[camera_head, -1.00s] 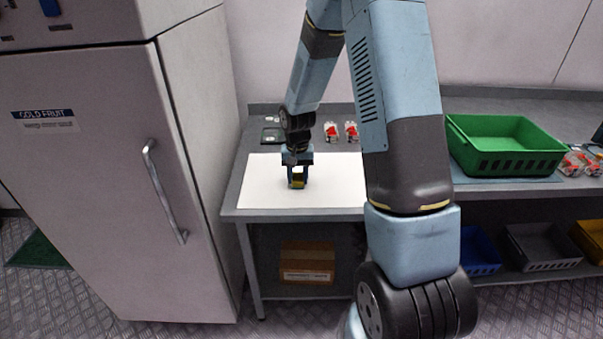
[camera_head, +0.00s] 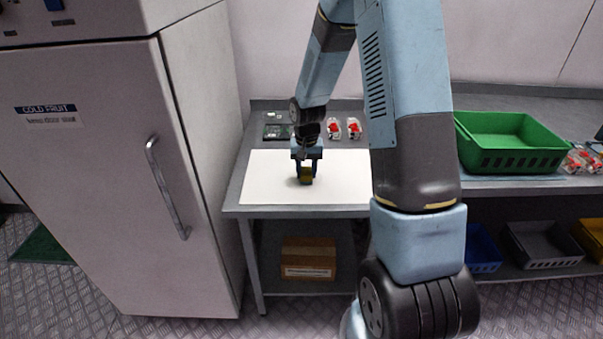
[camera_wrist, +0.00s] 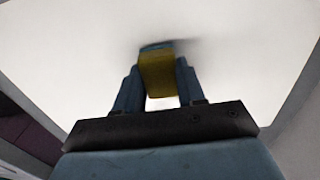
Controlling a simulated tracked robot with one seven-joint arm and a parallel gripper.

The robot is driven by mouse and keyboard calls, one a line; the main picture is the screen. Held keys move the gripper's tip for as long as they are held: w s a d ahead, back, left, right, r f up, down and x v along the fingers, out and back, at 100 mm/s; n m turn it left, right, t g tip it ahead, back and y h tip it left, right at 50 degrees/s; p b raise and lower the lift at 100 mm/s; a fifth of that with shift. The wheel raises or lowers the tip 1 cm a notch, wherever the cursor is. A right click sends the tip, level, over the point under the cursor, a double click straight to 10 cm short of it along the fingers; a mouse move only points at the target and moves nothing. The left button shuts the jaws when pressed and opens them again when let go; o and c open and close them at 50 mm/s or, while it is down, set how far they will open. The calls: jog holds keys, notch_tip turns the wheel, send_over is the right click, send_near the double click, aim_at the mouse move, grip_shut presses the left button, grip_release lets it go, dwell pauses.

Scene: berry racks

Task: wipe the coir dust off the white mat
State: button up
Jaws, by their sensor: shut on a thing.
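The white mat (camera_head: 265,185) lies on the grey bench beside the tall cabinet; it fills most of the wrist view (camera_wrist: 80,45). My gripper (camera_head: 307,176) is over the middle of the mat, pointing down. It is shut on a yellow block-like thing with a blue-grey edge, perhaps a sponge (camera_wrist: 158,75), held between the two fingers in the wrist view. The sponge (camera_head: 307,180) is at or just above the mat; I cannot tell whether it touches. No coir dust can be made out on the visible mat. My arm hides the mat's right end.
Clear punnets with red berries (camera_head: 343,127) and dark trays (camera_head: 276,131) stand behind the mat. A green crate (camera_head: 510,160) is to the right. The cold fruit cabinet (camera_head: 90,180) rises close on the left. A cardboard box (camera_head: 308,259) sits on the shelf below.

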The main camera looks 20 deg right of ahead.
jog(key=shift+a+r, duration=0.1)
jog(key=shift+r, duration=3.5)
